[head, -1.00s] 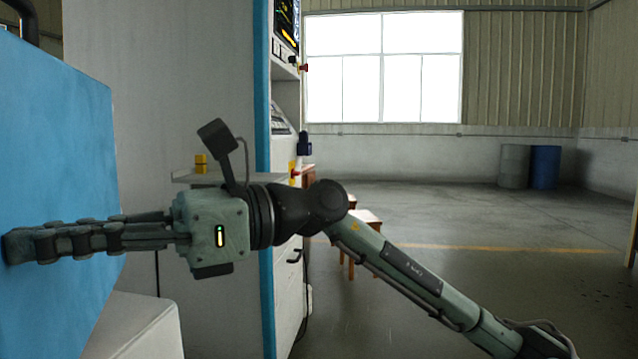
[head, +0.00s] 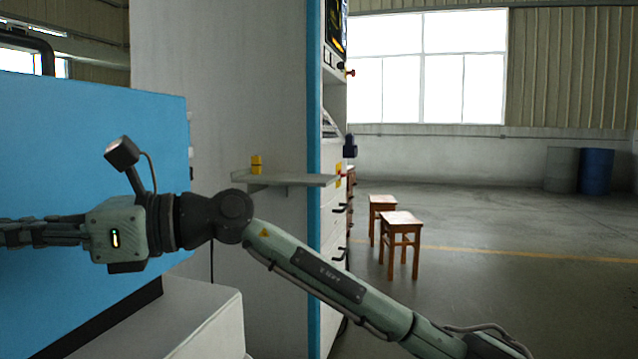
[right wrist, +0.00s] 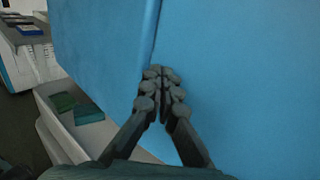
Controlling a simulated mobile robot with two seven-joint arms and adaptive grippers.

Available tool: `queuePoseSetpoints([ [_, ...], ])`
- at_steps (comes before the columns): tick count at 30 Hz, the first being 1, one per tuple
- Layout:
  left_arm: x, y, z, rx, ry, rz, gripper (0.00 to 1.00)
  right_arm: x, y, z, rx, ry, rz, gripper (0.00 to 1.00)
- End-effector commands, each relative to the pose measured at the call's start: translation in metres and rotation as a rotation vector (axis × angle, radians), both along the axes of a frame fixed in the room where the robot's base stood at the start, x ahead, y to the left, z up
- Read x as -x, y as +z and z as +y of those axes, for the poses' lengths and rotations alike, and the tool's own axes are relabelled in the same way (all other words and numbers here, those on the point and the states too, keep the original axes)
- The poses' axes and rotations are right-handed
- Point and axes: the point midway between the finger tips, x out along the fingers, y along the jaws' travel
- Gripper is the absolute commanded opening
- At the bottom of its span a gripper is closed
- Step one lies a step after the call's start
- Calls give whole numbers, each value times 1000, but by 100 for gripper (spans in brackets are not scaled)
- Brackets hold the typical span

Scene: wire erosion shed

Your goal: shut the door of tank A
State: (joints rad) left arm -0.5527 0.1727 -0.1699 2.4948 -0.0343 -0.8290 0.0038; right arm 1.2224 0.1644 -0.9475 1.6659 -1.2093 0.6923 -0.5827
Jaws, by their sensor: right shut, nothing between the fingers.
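A large blue panel (head: 120,125) fills the left of the head view and looks like the door of tank A; no label shows. My right gripper (head: 40,232) reaches leftward across its face, its fingertips at or past the picture's left edge. In the right wrist view the gripper (right wrist: 160,77) is shut and empty. Its fingertips are at the blue surface (right wrist: 235,75), close to a dark seam between two blue faces; whether they touch cannot be told. How far the door stands open cannot be told. My left gripper is not in view.
A pale machine cabinet (head: 225,80) with a small shelf (head: 290,180) and a yellow block (head: 256,165) stands behind the arm. A white ledge (head: 205,315) lies below the panel. Two wooden stools (head: 400,222) stand at right; the floor beyond is mostly clear.

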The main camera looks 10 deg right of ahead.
Motion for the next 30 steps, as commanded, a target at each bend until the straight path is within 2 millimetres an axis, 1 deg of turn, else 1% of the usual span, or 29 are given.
queuePoseSetpoints([
  [1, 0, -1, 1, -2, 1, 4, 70, -2, 1, 9, -1, 1, 1, 0],
  [3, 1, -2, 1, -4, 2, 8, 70, -5, 1, 18, 0, 1, 0, 0],
  [9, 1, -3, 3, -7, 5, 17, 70, -11, 0, 33, 0, 1, 1, 0],
  [14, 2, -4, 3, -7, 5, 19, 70, -13, 0, 37, -1, -1, 0, 0],
  [30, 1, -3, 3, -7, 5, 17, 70, -11, 2, 38, -5, 0, -1, 0],
])
